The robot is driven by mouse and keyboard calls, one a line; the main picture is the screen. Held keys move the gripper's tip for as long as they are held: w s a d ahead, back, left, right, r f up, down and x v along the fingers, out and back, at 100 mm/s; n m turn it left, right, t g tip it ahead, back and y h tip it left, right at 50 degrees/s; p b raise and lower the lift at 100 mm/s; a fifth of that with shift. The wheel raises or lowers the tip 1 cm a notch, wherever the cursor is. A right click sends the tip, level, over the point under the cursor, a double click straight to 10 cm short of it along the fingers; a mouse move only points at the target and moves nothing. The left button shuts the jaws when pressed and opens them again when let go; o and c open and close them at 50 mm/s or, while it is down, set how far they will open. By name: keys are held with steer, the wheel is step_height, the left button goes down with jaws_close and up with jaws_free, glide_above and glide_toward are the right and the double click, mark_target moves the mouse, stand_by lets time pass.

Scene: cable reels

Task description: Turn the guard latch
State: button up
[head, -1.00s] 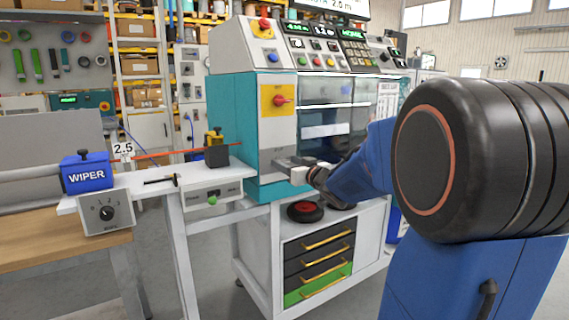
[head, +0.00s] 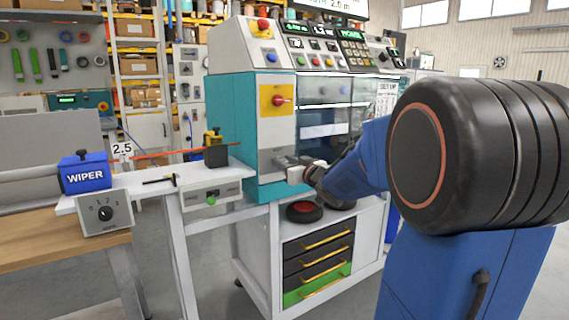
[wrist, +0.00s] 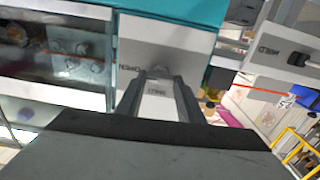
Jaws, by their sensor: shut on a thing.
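The guard latch (wrist: 161,70) is a small grey piece on the light grey front panel of the teal machine, with small printed words around it that are upside down in the wrist view. My gripper (wrist: 159,78) is shut on it, with a finger on each side.
The clear guard window (head: 325,122) is right of the panel, behind my arm. A bench with a blue wiper block (head: 85,172) and a red cable (head: 180,152) stands to the left.

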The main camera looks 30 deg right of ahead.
steer(key=shift+a+f+n, duration=0.15)
steer(key=shift+n, duration=4.2)
steer(key=shift+a+f+n, duration=0.1)
steer(key=shift+f+n, duration=0.05)
steer(key=shift+n, duration=4.2)
steer(key=o, duration=1.1)
steer(key=shift+c, duration=0.2)
steer(key=shift+s, duration=0.1)
steer(key=s, duration=1.7)
steer(key=shift+s+d, duration=0.15)
steer(key=shift+d, duration=0.15)
